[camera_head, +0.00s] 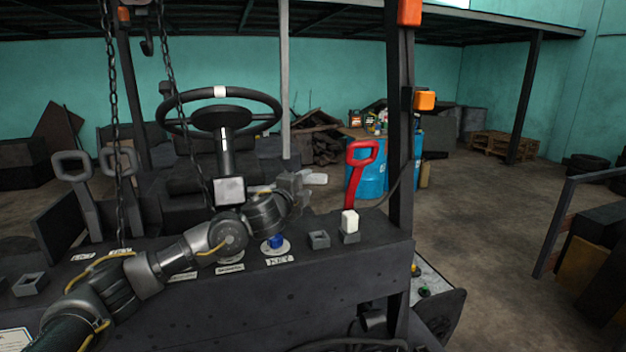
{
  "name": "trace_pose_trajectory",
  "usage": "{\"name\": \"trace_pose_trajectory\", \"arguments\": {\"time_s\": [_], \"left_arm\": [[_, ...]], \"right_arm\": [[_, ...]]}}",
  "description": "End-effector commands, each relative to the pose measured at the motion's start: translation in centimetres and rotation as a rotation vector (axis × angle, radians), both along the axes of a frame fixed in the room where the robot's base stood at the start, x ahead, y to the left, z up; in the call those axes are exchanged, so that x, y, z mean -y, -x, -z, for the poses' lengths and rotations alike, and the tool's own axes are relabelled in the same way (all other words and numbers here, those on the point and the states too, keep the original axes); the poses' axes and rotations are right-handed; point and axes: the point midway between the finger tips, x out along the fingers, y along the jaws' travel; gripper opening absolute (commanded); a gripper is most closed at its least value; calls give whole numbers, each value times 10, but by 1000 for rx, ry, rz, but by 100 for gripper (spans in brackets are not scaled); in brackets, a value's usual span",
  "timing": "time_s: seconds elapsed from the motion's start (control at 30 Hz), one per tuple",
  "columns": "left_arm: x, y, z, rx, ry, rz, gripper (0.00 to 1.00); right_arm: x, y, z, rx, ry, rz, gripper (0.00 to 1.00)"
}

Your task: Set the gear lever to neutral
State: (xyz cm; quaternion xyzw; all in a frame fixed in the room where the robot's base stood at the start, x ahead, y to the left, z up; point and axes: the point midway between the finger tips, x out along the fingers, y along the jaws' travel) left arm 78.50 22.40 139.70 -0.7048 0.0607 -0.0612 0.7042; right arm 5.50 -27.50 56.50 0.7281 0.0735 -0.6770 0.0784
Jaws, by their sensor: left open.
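No lever shows a readable gear label, so I cannot tell for certain which is the gear lever. A red loop-handled lever (361,168) rises behind the right end of the dark dashboard (330,278). A white-topped knob (349,221) stands upright in a small grey block at its foot. Two grey loop-handled levers (73,170) (120,163) stand at the left. My left arm crosses over the dashboard. My left gripper (308,183) is open and empty, left of the red lever and apart from it, above and left of the white knob. My right gripper is out of view.
A steering wheel (220,92) stands behind my left arm. A blue key switch (275,241) labelled KEY and an empty grey socket (319,239) sit on the dashboard. A dark post (400,130) rises at the right. Chains (110,80) hang at the left.

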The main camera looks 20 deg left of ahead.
Motion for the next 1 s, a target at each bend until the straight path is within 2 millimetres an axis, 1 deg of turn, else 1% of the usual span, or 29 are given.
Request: {"name": "trace_pose_trajectory", "arguments": {"time_s": [0.03, 0.1, 0.2, 0.27, 0.43, 0.6, 0.73, 0.77, 1.0], "left_arm": [[3, -9, 0, 0, 1, 0, 45], [5, -20, -1, 1, 1, 1, 45], [8, -33, -1, 0, 1, 2, 45], [10, -38, -1, 0, 1, 3, 45], [11, -48, 0, -1, 0, 3, 45], [12, -49, 0, 0, 0, 5, 45], [12, -49, 0, 0, 0, 5, 45], [12, -49, 0, 0, 0, 5, 42], [12, -49, 0, 0, 0, 4, 10]], "right_arm": [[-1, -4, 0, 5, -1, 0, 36], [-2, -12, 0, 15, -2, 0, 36], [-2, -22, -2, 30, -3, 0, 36], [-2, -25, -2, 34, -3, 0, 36], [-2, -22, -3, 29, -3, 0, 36], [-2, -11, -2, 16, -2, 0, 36], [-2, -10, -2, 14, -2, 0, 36], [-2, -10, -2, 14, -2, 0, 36], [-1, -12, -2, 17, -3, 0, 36]]}}
